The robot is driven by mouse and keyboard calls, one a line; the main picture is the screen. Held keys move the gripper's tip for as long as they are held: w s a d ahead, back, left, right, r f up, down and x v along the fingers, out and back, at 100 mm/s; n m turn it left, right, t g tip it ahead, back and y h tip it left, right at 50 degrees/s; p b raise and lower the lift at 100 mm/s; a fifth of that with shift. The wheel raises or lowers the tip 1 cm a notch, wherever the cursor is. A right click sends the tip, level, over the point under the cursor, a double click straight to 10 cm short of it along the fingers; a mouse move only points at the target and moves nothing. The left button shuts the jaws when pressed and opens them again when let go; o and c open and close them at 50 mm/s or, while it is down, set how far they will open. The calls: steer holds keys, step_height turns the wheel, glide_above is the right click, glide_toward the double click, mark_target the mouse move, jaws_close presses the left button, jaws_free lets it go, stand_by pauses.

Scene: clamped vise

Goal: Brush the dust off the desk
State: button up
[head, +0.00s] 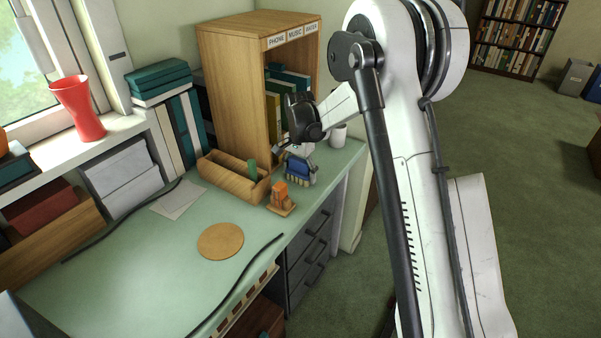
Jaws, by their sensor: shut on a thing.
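The desk (150,255) has a pale green top running along the window wall. My gripper (290,148) is at the desk's far right end, in front of the wooden cubby. Its fingers are small and partly hidden here. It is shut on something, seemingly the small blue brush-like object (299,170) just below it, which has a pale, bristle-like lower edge. I cannot tell whether this object touches the desk. No dust can be made out on the desk at this size.
A wooden tray (228,181) with a green item, an orange object (280,193) on a wooden base, and a white cup (338,135) stand near my gripper. A round cork mat (221,241) lies mid-desk. The wooden cubby (235,85) rises behind. The front-left desktop is mostly clear.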

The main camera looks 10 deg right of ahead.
mark_target(298, 161)
steer(key=shift+s+a, duration=0.3)
steer(key=shift+s+a+r, duration=0.15)
steer(key=shift+r, duration=0.05)
step_height(298, 161, up, 3)
steer(key=shift+f+p, duration=0.2)
steer(key=shift+p, duration=0.35)
steer(key=shift+r+p, duration=1.1)
steer(key=shift+r, duration=1.4)
